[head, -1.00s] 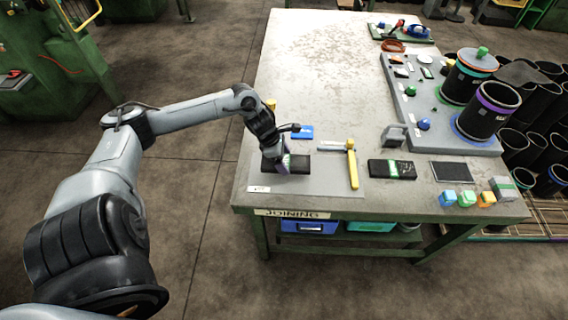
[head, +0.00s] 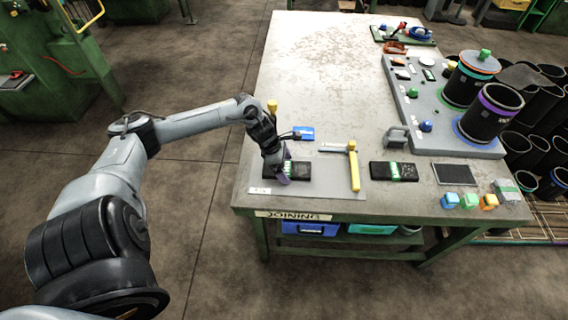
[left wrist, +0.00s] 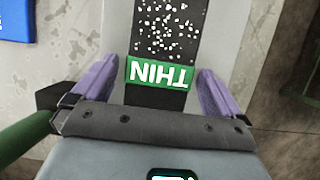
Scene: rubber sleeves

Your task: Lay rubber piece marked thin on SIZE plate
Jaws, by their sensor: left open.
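The black rubber piece (head: 300,171) with a green band lies flat on a grey plate (head: 325,187) at the table's front left. In the left wrist view the piece (left wrist: 165,25) has white speckles, and its green band reads THIN, upside down. My left gripper (head: 284,172) is low over the piece. In the left wrist view the open gripper (left wrist: 154,80) has one purple finger on each side of the green band, with a gap to each. The plate's small white label is too small to read. My right gripper is out of view.
A yellow-headed tool (head: 353,168) lies right of the piece. A blue block (head: 304,133) lies behind it. Farther right are another dark piece with a green band (head: 393,171), a dark pad (head: 453,174) and several coloured cubes (head: 468,200). The table's back middle is clear.

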